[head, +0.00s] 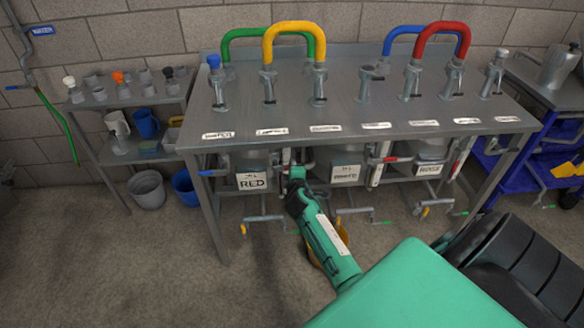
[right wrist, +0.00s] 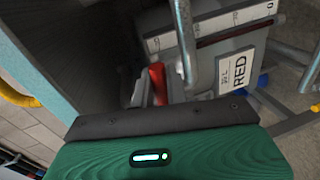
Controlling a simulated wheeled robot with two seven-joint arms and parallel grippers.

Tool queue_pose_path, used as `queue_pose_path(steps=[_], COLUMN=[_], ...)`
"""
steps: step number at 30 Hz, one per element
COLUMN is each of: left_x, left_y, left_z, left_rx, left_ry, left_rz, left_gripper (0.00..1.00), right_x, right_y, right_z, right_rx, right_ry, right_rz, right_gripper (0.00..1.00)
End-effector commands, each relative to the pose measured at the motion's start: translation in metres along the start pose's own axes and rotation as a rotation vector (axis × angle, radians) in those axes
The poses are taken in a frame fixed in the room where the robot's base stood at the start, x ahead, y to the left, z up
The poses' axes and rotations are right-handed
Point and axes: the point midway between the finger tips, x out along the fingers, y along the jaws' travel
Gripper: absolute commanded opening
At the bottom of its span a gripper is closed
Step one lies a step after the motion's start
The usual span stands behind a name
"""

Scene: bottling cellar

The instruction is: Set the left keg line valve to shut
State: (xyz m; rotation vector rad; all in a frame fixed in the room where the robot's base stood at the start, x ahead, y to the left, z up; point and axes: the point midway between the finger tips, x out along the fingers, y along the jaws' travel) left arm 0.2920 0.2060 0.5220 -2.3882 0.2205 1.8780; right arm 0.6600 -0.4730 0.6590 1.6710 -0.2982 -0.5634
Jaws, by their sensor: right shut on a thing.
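The left keg, with a sign (head: 252,181) reading RED, hangs behind the bench's front left. Its sign also shows in the right wrist view (right wrist: 238,80). My right gripper (head: 296,176) reaches under the bench, just right of that sign. In the right wrist view its fingers (right wrist: 157,92) are shut on a red valve lever (right wrist: 157,78), which stands roughly upright in that picture. A grey pipe (right wrist: 184,35) runs close beside it. The gripper hides most of the left valve in the head view. My left gripper is not in view.
The steel bench (head: 345,100) with taps and coloured hoses overhangs the gripper. To the right are a white-labelled keg sign (head: 346,173) and another red lever (head: 392,159). A grey bucket (head: 147,190) stands at left. A blue cart (head: 550,130) is at right. The front left floor is clear.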

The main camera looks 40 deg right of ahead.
Motion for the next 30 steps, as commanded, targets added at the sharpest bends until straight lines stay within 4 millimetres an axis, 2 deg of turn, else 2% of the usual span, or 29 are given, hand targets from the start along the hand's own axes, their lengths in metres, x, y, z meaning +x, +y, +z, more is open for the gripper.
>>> queue_pose_path(steps=[10, 23, 24, 26, 27, 30], left_x=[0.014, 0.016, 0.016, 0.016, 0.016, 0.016], left_y=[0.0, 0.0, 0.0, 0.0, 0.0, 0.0], left_z=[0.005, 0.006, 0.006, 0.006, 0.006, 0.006], left_rx=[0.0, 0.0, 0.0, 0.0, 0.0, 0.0], left_ry=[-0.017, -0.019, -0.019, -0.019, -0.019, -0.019], left_rz=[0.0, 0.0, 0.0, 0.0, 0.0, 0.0], left_gripper=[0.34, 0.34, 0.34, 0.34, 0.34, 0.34], right_x=[-0.001, -0.001, -0.001, -0.001, -0.001, -0.001], right_y=[0.007, 0.007, 0.007, 0.007, 0.007, 0.007], right_z=[0.0, -0.001, -0.001, -0.001, -0.001, -0.001], right_rx=[-0.101, -0.111, -0.111, -0.11, -0.11, -0.11], right_ry=[-0.021, -0.022, -0.022, -0.022, -0.022, -0.021], right_rz=[0.001, 0.002, 0.002, 0.002, 0.002, 0.001], right_gripper=[0.0, 0.0, 0.17, 0.29, 0.33, 0.33])
